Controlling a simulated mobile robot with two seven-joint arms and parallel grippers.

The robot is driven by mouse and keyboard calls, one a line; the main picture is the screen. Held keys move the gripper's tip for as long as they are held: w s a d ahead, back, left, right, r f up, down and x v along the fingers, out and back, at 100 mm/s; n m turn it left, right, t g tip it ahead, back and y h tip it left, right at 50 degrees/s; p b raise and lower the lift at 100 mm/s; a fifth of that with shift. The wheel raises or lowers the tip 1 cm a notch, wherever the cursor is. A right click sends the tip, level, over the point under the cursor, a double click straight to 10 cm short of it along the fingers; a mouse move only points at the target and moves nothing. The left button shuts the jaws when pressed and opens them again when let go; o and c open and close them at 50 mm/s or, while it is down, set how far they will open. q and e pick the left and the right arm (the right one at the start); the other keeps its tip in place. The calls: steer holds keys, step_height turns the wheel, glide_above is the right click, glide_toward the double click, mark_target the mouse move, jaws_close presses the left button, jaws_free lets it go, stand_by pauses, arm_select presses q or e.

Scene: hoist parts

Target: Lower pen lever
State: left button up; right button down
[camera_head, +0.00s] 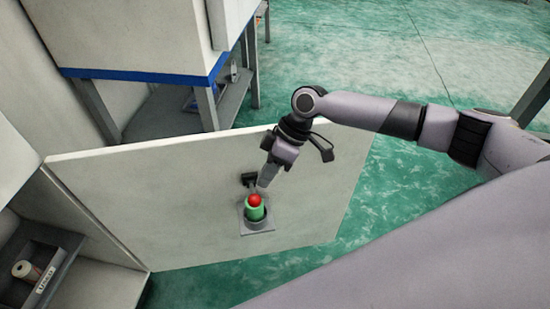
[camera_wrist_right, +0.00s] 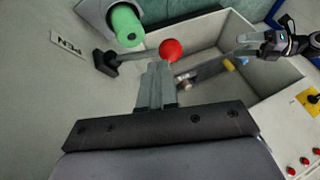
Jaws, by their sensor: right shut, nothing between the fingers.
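The pen lever has a red ball knob (camera_head: 256,200) and a dark pivot (camera_head: 248,179) on the pale panel.
The pale panel (camera_head: 180,220) spans the middle. A shelf (camera_head: 45,280) with a cylindrical item is at lower left. In the wrist view, an open bin (camera_wrist_right: 215,40) holds small parts, and a control panel (camera_wrist_right: 295,120) has red buttons. Green floor lies beyond.

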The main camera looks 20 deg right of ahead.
steer(key=shift+x, duration=0.85)
arm_select(q)
steer(key=shift+r, duration=0.1)
steer(key=shift+s+a+r+p, duration=0.1)
steer(key=shift+s+r+p, duration=0.2)
steer(key=shift+r+p, duration=0.45)
steer(key=shift+s+a+r+p, duration=0.1)
steer(key=shift+s+r+p, duration=0.2)
steer(key=shift+r+p, duration=0.4)
steer(key=shift+s+a+r+p, duration=0.1)
steer(key=shift+s+r+p, duration=0.2)
steer(key=shift+r+p, duration=0.45)
arm_select(e)
steer(key=s+f+n+t+h, duration=0.1)
steer(key=s+f+t, duration=0.3)
steer(key=f, duration=0.1)
steer(key=shift+a+n+t, duration=0.3)
steer(key=shift+a+t, duration=0.1)
steer(key=shift+a, duration=0.1)
arm_select(q)
steer(key=shift+f, duration=0.15)
arm_select(e)
steer(key=shift+f, duration=0.1)
